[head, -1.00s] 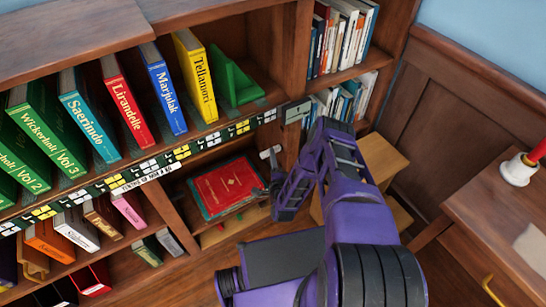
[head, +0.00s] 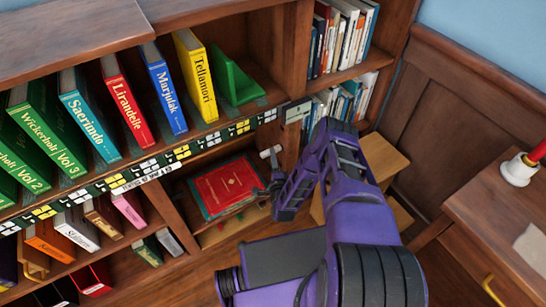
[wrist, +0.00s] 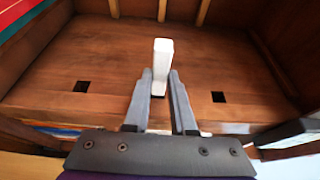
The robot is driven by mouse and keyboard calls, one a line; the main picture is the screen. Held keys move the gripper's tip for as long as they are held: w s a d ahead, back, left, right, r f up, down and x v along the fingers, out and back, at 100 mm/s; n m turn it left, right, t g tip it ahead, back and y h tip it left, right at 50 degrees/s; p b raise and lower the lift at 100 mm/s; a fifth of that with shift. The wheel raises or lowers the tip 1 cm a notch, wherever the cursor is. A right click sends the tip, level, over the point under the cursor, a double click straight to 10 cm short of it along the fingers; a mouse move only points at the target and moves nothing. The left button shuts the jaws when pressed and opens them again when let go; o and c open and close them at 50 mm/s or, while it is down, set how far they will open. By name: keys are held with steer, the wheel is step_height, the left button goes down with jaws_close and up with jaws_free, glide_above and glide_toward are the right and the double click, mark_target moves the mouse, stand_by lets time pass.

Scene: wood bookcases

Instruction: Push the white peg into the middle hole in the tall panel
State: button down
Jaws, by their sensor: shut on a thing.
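My gripper (wrist: 160,78) is shut on the white peg (wrist: 163,62), which stands up between the fingertips in the wrist view. Behind it is a brown wooden panel (wrist: 120,60) with a dark square hole to the left (wrist: 81,86) and another to the right (wrist: 218,97). A middle hole does not show; the peg and fingers cover that part of the panel. I cannot tell whether the peg touches the panel. In the head view the white peg (head: 270,151) shows small above my gripper (head: 271,183), in front of the lower shelf opening.
A red book (head: 228,187) lies in the lower compartment just left of my gripper. Upright coloured books fill the shelf above. A wooden stool (head: 384,160) stands right behind my arm, and a desk (head: 500,215) is at the far right.

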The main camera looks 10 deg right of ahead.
mark_target(281, 149)
steer(key=shift+w+d, duration=0.3)
steer(key=shift+d, duration=0.55)
steer(key=shift+w+d, duration=0.25)
steer(key=shift+d, duration=0.6)
steer(key=c, duration=0.7)
jaws_free()
steer(key=shift+d, duration=0.1)
steer(key=shift+w, duration=0.1)
steer(key=shift+r, duration=0.1)
